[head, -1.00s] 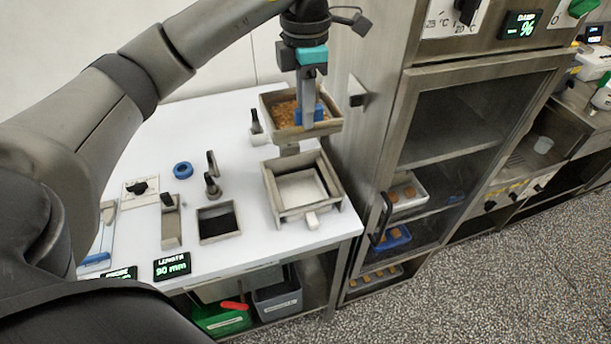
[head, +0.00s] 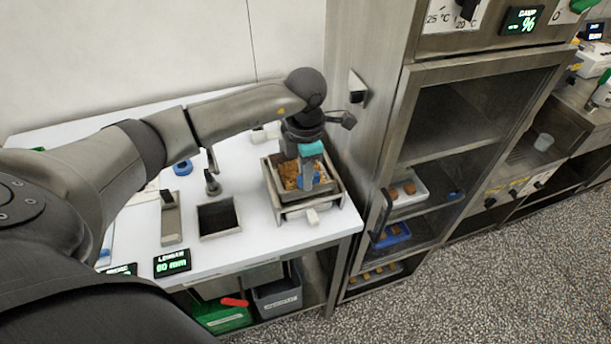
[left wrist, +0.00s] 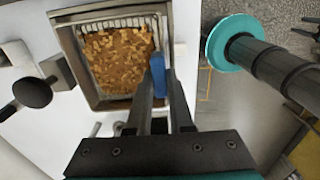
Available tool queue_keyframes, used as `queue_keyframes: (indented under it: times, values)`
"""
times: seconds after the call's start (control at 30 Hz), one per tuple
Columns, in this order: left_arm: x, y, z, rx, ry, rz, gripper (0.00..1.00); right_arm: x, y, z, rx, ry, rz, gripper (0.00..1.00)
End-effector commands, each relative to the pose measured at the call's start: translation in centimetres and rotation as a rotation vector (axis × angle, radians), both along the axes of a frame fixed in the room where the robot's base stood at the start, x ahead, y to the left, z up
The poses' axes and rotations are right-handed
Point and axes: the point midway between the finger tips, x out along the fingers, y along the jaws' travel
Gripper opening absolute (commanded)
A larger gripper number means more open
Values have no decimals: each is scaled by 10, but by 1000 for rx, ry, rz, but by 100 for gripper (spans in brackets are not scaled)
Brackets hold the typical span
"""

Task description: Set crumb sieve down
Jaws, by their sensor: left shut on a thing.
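The crumb sieve (head: 274,170) is a square metal-walled tray with brown crumbs in it and a blue grip on one side. In the head view it is over the open square metal stand (head: 337,198) at the table's right end, lined up closely with it. I cannot tell whether it rests on the stand or hovers just above. My left gripper (head: 307,182) points down and is shut on the sieve's blue grip. In the left wrist view the sieve (left wrist: 72,45) shows crumbs over a wire mesh, with the gripper (left wrist: 160,78) at its right wall. My right gripper is not in view.
The white table (head: 250,245) also holds a dark-filled square tray (head: 218,217), a black-knobbed post (head: 212,184) and a blue ring (head: 182,167). A steel cabinet (head: 365,150) stands close on the right.

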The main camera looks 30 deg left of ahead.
Motion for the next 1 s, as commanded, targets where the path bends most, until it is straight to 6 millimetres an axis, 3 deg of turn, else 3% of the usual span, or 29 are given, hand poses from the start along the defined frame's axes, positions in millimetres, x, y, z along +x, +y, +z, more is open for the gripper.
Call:
queue_keyframes:
  times: [0.4, 0.43, 0.67, 1.0]
  values:
    - [1, 1, -9, 1, -2, 0, 0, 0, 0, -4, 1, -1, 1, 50]
    - [0, 0, -9, 1, -2, 0, 22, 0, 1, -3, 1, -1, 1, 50]
    - [0, 1, -8, 1, -1, 0, 48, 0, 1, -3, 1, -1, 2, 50]
    - [0, 0, -5, 0, -1, 0, 49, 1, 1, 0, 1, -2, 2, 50]
